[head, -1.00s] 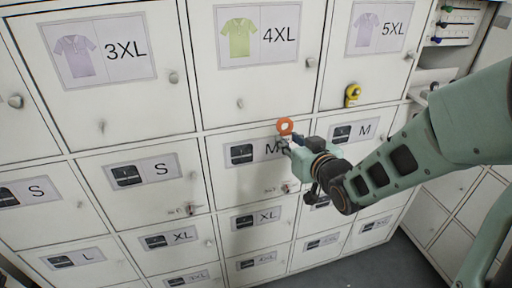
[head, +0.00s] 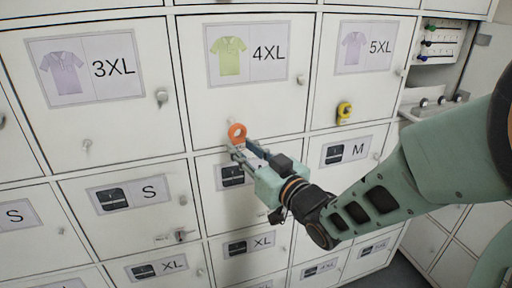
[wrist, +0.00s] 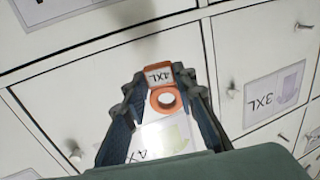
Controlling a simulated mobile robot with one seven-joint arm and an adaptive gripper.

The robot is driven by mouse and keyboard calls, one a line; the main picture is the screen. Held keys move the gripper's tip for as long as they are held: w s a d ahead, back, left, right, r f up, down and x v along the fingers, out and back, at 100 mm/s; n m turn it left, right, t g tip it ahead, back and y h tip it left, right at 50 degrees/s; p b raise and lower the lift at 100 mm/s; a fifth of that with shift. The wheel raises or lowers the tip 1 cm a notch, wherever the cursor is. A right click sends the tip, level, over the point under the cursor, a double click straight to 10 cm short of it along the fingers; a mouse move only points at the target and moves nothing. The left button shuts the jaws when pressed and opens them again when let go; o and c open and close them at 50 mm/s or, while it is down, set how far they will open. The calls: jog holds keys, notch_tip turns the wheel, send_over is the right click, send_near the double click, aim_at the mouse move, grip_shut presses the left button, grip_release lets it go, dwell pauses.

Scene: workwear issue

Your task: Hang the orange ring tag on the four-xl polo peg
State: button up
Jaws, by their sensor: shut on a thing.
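The orange ring tag (head: 237,131) is pinched at my gripper's fingertips in front of the four-xl polo door (head: 205,95). The door's sign (head: 246,52) shows a green polo and 4XL. My gripper (head: 242,146) reaches up from the lower right, shut on the tag.
The 3XL door has a bare peg (head: 87,145) at left. A yellow tag (head: 344,112) hangs on the 5XL door at right. The 4XL door has a knob (head: 300,79) on its right side. Smaller lockers lie below, and an open shelf compartment (head: 440,70) is at the far right.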

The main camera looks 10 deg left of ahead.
jog(key=shift+w+a+f, duration=0.1)
jog(key=shift+w+a, duration=0.55)
jog(key=shift+w, duration=0.35)
jog(key=shift+w+a+f, duration=0.1)
jog(key=shift+w+a, duration=0.5)
jog(key=shift+w, duration=0.4)
jog(key=shift+w+a+f+b, duration=0.2)
jog(key=shift+w+f+b, duration=0.05)
jog(key=shift+w+b, duration=0.1)
jog(key=shift+w+a+b, duration=0.15)
jog(key=shift+w+b, duration=0.1)
jog(key=shift+b, duration=0.05)
jog(key=o, duration=0.9)
